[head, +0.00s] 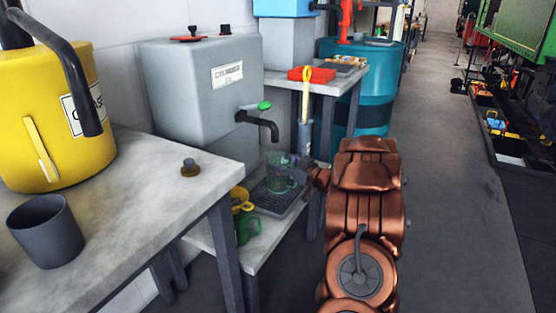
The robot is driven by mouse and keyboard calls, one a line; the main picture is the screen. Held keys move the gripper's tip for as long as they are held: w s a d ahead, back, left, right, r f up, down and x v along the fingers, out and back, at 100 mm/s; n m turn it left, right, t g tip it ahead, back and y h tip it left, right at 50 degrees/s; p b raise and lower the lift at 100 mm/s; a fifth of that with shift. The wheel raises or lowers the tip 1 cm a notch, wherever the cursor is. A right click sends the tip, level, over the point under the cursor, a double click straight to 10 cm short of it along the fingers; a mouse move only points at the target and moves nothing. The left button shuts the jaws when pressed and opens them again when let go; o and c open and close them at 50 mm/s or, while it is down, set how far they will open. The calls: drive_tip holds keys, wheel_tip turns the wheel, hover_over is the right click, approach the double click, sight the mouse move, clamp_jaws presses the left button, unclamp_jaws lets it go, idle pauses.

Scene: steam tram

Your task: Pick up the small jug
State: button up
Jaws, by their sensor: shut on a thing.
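A small clear greenish jug (277,176) stands upright on or just above the dark grated drip tray (270,203), below and near the tap of the grey tank. My gripper (299,172) is at its right side and shut on it. The fingertips are small and dark here, so the exact grip on the jug is hard to see. Whether the jug's base touches the grate cannot be told. A solid green jug (247,229) and a yellow funnel-like piece (241,200) are on the low shelf to the left of the tray.
The grey tank (195,110) with its black tap (262,124) stands close behind and above.

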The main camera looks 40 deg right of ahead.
drive_tip(key=s+a+r+p, duration=0.1)
drive_tip(key=s+a+p, duration=0.2)
drive_tip(key=s, duration=0.9)
drive_tip(key=shift+a+r, duration=0.15)
drive_tip(key=shift+a, duration=0.85)
drive_tip(key=o, duration=1)
drive_tip(key=shift+c, duration=0.2)
drive_tip(key=c, duration=1.1)
drive_tip(key=w+a+r+n+g+y+p, duration=0.2)
drive_tip(key=a+r+n+g+y+p, duration=0.1)
drive_tip(key=p, duration=0.4)
drive_tip(key=w+a+r+n+g+y+p, duration=0.2)
drive_tip(key=a+r+n+g+y+p, duration=0.1)
drive_tip(key=p, duration=0.5)
drive_tip(key=w+a+r+n+g+y+p, duration=0.2)
drive_tip(key=a+r+n+g+y+p, duration=0.1)
drive_tip(key=y+p, duration=0.5)
wheel_tip(320, 180, up, 3)
drive_tip(key=shift+r+n+g, duration=0.1)
drive_tip(key=shift+n+g, duration=0.4)
drive_tip(key=shift+n, duration=0.7)
